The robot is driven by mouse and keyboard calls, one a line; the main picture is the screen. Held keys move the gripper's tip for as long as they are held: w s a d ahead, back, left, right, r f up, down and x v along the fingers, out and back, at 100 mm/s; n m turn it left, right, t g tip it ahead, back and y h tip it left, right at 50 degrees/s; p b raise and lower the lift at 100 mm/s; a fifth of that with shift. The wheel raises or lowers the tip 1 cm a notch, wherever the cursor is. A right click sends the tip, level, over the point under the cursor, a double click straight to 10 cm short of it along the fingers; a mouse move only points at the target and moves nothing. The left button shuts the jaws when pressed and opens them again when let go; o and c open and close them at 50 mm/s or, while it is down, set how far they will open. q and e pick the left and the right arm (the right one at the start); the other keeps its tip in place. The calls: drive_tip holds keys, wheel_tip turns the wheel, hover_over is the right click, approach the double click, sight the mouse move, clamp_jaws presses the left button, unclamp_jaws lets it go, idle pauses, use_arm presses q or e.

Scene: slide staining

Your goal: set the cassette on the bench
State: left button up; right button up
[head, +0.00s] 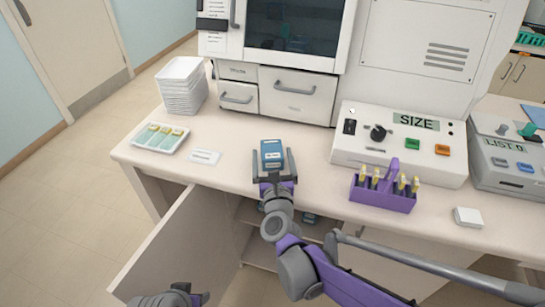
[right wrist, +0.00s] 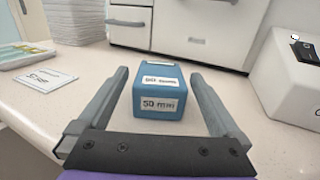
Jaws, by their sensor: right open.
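The cassette, a blue block with white labels, one reading "50 mm", rests on the bench (head: 225,168) near its front edge. It shows in the head view (head: 271,152) and in the right wrist view (right wrist: 160,92). My right gripper (head: 273,164) is open, with one finger on each side of the cassette; in the right wrist view (right wrist: 163,108) a gap shows between the cassette and each finger. My left gripper (head: 185,297) is only partly in view at the bottom edge, and its jaws cannot be made out.
A white tray of slides (head: 160,138), a label card (head: 204,157) and stacked trays (head: 182,86) stand to the left. A purple rack (head: 383,196) and a SIZE control box (head: 400,145) stand to the right. A cabinet door (head: 190,245) hangs open below.

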drive_tip(key=shift+s+f, duration=0.2)
drive_tip(key=shift+f, duration=0.2)
drive_tip(key=s+r+n+g+y+p, duration=0.15)
drive_tip(key=s+n, duration=0.45)
drive_tip(key=s, duration=0.6)
drive_tip(key=s+d+f+n+g+h, duration=0.1)
drive_tip(key=s+d+f+n+g, duration=0.5)
drive_tip(key=n, duration=0.8)
drive_tip(key=s+d+f+n+g+h, duration=0.1)
drive_tip(key=s+d+f+n+g, duration=0.4)
drive_tip(key=n, duration=1)
drive_tip(key=s+d+f, duration=0.3)
drive_tip(key=s+d, duration=0.2)
drive_tip(key=s, duration=0.1)
drive_tip(key=shift+s+d+f+g+h, duration=0.25)
drive_tip(key=shift+s+d+g+h, duration=0.1)
drive_tip(key=shift+s+d, duration=0.05)
